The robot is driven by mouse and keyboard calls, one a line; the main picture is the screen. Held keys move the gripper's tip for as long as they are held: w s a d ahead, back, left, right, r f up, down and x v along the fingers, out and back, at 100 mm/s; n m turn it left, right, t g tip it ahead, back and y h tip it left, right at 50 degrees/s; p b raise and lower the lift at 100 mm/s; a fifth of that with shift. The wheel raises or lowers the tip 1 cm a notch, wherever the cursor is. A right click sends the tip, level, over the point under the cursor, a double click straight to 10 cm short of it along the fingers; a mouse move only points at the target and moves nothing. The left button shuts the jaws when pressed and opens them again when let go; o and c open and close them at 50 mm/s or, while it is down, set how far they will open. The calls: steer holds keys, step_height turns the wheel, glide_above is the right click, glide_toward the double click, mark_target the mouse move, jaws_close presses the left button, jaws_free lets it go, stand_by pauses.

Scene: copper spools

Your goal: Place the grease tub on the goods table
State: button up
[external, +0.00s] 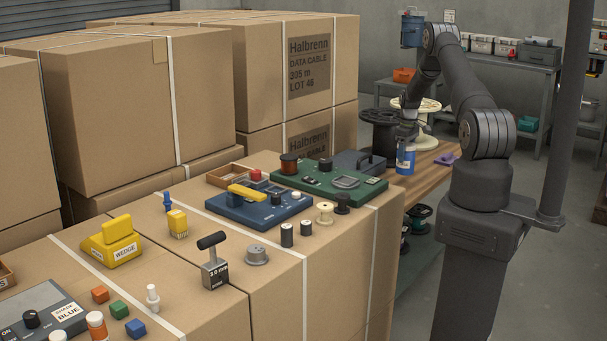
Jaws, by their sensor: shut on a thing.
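The grease tub is probably the small blue tub with a pale label (405,162) at the right of the middle. My gripper (408,140) reaches down from above and is shut on it. The tub looks upright. The table with the wooden top (425,181), likely the goods table, lies behind the cartons, and the tub shows in front of its left part. I cannot tell whether the tub touches the wood or hangs above it. The fingertips are small and hard to make out.
A black spool (379,132) and a cream spool (428,130) stand close behind the tub. A purple item (447,158) lies on the wood to the right. The green panel (327,181) and dark case (358,163) sit on the carton to the left. A pole (567,110) rises at right.

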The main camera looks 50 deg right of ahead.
steer(key=shift+w+a+f, duration=0.1)
steer(key=shift+w+f, duration=0.2)
steer(key=shift+w, duration=0.05)
steer(key=shift+f, duration=1.8)
steer(key=shift+f, duration=0.2)
steer(key=o, duration=1.3)
step_height(320, 180, up, 12)
steer(key=shift+r, duration=0.15)
steer(key=shift+f, duration=4.2)
